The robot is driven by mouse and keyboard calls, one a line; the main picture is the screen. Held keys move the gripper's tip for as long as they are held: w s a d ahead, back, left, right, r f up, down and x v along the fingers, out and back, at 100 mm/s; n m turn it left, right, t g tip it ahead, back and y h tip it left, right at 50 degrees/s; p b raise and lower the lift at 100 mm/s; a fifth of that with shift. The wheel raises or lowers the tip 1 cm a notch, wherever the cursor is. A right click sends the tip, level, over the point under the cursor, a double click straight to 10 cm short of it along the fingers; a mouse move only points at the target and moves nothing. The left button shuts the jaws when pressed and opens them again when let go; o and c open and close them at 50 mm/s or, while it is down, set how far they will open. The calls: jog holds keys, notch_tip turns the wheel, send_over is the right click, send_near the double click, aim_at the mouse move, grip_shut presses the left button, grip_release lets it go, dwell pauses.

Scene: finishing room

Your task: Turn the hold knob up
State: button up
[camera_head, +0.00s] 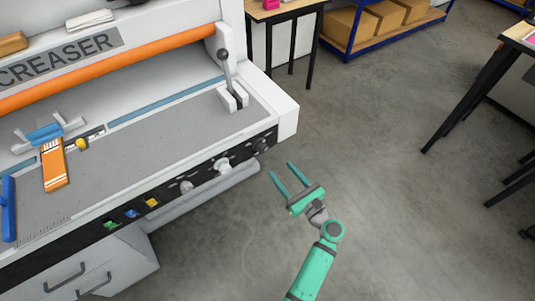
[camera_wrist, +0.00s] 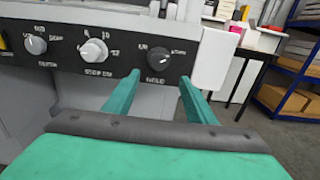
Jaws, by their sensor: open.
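The hold knob (camera_wrist: 158,59) is a black round knob at the right end of the black control panel, with a label under it that seems to read HOLD. In the head view the same dark knob (camera_head: 261,146) sits near the panel's right corner. My gripper (camera_head: 281,172) is open and empty in front of the panel, a little to the right of and below the knob, apart from it. In the wrist view the two green fingers (camera_wrist: 160,88) point at the panel, and the knob shows just above and between their tips.
Two pale knobs, a larger one (camera_wrist: 94,51) and a smaller one (camera_wrist: 36,45), sit left of the hold knob. A black-legged table (camera_head: 286,12) and blue shelf (camera_head: 349,50) stand behind.

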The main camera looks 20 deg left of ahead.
aim_at(264, 151)
jog(key=x, duration=1)
jog(key=shift+a, duration=0.3)
jog(key=shift+c, duration=0.4)
jog(key=shift+w, duration=0.15)
jog(key=c, duration=1)
